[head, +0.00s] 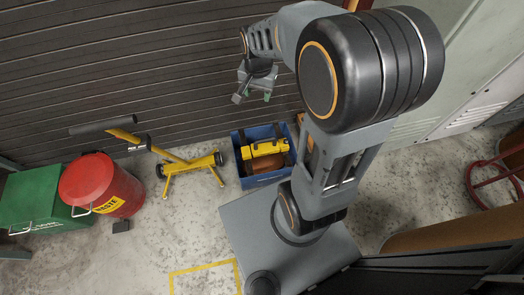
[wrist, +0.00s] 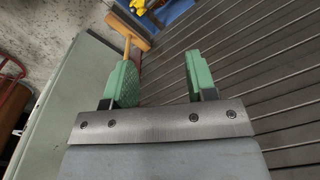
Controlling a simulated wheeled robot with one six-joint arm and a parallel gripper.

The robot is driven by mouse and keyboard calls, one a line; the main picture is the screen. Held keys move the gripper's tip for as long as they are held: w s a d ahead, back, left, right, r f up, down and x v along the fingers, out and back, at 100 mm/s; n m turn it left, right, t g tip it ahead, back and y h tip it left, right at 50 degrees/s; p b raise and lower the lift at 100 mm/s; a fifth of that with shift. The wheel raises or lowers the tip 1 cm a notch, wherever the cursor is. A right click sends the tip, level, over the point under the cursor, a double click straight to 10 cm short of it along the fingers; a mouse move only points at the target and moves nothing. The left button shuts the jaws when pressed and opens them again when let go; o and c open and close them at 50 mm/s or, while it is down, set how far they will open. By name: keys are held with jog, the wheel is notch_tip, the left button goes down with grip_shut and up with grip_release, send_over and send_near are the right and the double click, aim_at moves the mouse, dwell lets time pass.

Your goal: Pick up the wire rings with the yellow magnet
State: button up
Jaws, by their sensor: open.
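My gripper (head: 253,97) is in the air in front of the dark slatted wall in the head view, above and behind the blue crate. In the wrist view its two green-padded fingers (wrist: 160,62) stand apart with nothing between them. A yellow thing (head: 265,147) lies across the blue crate (head: 240,158) on the floor; I cannot tell whether it is the magnet. A yellow wheeled tool (head: 190,164) with a black handle stands left of the crate. No wire rings can be made out in either view.
A red bin (head: 88,186) and a green box (head: 38,212) stand at the left. In the wrist view, a wooden T-shaped handle (wrist: 128,37) is beyond the left finger. A red frame (head: 493,181) is at the right.

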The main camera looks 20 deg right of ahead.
jog(key=w+d+f+m+g+b, duration=0.1)
jog(key=w+f+m+b, duration=0.1)
jog(key=f, duration=0.4)
jog(key=w+d+f+m+b, duration=0.1)
jog(key=w+f+m, duration=0.2)
jog(key=f, duration=0.2)
jog(key=m+g+b, duration=0.2)
jog(key=m+b, duration=0.3)
jog(key=m, duration=0.2)
send_near(265, 141)
jog(key=shift+y, duration=0.3)
jog(key=shift+s+d+f+b, duration=0.1)
jog(key=shift+s+f+b, duration=0.1)
jog(key=shift+f+b, duration=1.25)
jog(key=shift+s+f+b, duration=0.25)
jog(key=shift+f+b, duration=0.35)
jog(key=shift+f, duration=1.55)
jog(key=shift+s+d+f+b, duration=0.1)
jog(key=shift+s+f+b, duration=0.1)
jog(key=shift+f+b, duration=1.25)
jog(key=shift+f+p, duration=0.3)
jog(key=shift+p, duration=0.15)
grip_shut()
